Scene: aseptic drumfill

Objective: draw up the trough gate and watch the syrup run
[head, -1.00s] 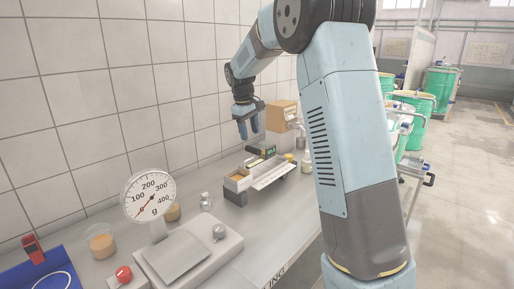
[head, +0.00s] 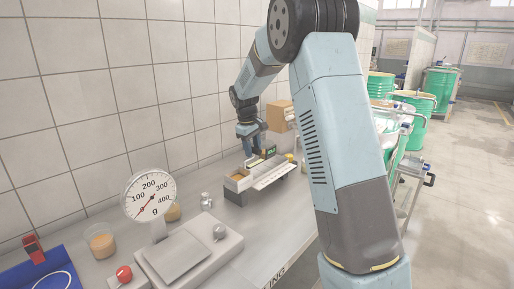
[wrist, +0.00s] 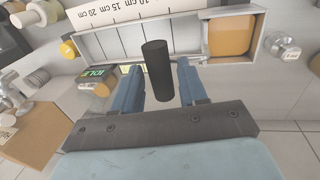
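The trough (head: 262,184) lies on the bench by the tiled wall, with amber syrup (head: 237,178) in its near-left end. In the wrist view the syrup (wrist: 230,37) fills the right-hand compartment, and the channel (wrist: 128,44) to its left looks empty and pale. A black upright cylinder (wrist: 157,65), apparently the gate's handle, stands in front of the channel. My gripper (wrist: 160,75) is open, with one blue finger on each side of the cylinder and slight gaps showing. In the head view my gripper (head: 251,148) is just above the trough's far part. The gate plate itself is not clearly visible.
A ruler strip (wrist: 130,12) runs along the trough. A small box with a lit display (wrist: 97,80) sits beside my left finger. A cardboard box (head: 281,116) stands behind. A dial scale (head: 150,196), a syrup cup (head: 101,241) and a blue tray (head: 45,275) are nearer.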

